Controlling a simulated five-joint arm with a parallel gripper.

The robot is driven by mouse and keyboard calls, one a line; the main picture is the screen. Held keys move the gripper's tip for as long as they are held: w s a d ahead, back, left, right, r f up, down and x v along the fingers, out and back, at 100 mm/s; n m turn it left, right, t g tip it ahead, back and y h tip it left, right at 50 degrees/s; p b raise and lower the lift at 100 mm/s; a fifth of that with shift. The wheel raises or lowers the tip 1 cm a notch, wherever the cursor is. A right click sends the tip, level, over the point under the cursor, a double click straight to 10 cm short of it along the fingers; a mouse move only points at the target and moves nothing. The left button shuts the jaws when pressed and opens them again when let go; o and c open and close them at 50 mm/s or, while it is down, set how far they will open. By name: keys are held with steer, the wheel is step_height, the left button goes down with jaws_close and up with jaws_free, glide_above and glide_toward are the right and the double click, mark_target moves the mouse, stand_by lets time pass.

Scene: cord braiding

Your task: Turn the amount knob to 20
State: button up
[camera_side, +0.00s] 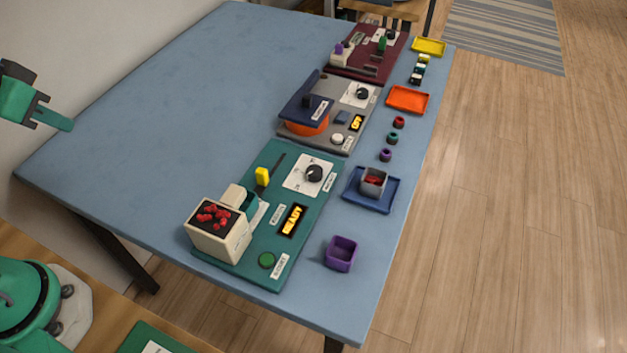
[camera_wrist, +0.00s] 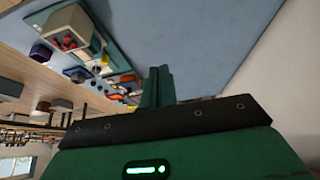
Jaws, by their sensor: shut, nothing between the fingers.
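A black round knob (camera_side: 314,173) sits on a white dial plate (camera_side: 297,186) on the teal board (camera_side: 230,265). A second black knob (camera_side: 362,93) sits on a white plate on the grey board (camera_side: 335,138). The small labels and dial marks are too small to read, so I cannot tell which is the amount knob or where it points. My gripper (camera_side: 70,124) is shut and empty at the far left of the side view, well away from both knobs. Its green fingers (camera_wrist: 158,86) lie together in the wrist view.
The table's left half is clear.

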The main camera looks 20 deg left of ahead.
steer(key=o, duration=0.7)
steer(key=shift+w+r, duration=0.1)
steer(key=o, duration=0.4)
steer(key=shift+w+d+r, duration=0.1)
steer(key=shift+w+d, duration=0.05)
steer(key=shift+w, duration=0.1)
steer(key=shift+w+d+r, duration=0.15)
steer(key=shift+w, duration=0.15)
steer(key=w+d+m+g, duration=0.2)
steer(key=w+d+g, duration=0.1)
steer(key=w+d, duration=1.1)
steer(key=w+d+f+g, duration=0.1)
steer(key=w+d+f, duration=0.2)
steer(key=d+f, duration=0.2)
steer(key=w+d+f+m, duration=0.1)
steer(key=w+d+f, duration=0.2)
steer(key=d+f, duration=0.2)
steer(key=w+d+f+g, duration=0.1)
steer(key=w+d+f, duration=0.3)
steer(key=d+f, duration=0.1)
steer(key=shift+d+m+g, duration=0.25)
steer(key=shift+m+g, duration=0.05)
steer(key=shift+m, duration=0.1)
steer(key=shift+d+f, duration=0.25)
steer(key=shift+f, duration=0.05)
